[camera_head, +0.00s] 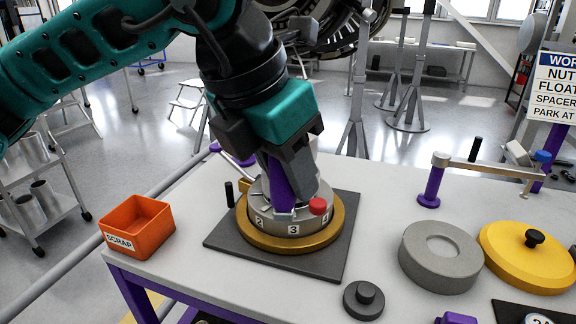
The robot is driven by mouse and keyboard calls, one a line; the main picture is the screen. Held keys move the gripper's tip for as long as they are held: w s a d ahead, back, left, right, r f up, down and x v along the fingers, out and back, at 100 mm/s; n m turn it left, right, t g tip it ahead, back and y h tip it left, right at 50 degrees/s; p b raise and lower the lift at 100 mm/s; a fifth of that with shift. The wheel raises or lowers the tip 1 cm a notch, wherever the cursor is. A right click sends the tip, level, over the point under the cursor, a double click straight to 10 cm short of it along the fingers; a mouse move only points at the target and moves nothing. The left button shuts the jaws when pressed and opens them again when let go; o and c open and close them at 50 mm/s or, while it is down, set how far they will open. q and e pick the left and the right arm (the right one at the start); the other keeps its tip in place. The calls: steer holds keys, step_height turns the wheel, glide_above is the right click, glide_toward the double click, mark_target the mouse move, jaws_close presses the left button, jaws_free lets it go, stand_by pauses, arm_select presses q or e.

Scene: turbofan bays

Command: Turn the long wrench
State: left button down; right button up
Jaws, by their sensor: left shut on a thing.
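My left gripper (292,203) reaches down from above onto a grey numbered ring (265,223) on a gold disc (318,245). It is shut on a part at the ring that is mostly hidden behind its fingers. A red knob (318,206) shows just right of the fingertips. A long grey bar (490,166) with a blue knob (543,157) lies across purple posts (430,187) at the right. I cannot tell which of these is the long wrench. My right gripper does not show.
The gold disc stands on a dark square plate (222,237) on the grey table. An orange SCRAP bin (136,225) stands left. A grey ring (440,257), a yellow lid (533,268) and a dark knobbed disc (363,301) lie right and in front. Engine stands stand behind.

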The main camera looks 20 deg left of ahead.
arm_select(q)
steer(key=shift+a+f+b, duration=0.1)
steer(key=shift+a+b, duration=0.4)
steer(key=shift+s+a+r+b, duration=0.1)
steer(key=shift+s+a+b, duration=0.1)
steer(key=shift+a, duration=0.4)
steer(key=shift+s+a+r+b, duration=0.1)
steer(key=shift+a+b, duration=0.05)
steer(key=shift+a, duration=0.45)
steer(key=c, duration=1.1)
jaws_free()
steer(key=o, duration=0.3)
steer(key=shift+a, duration=0.2)
steer(key=shift+d, duration=0.1)
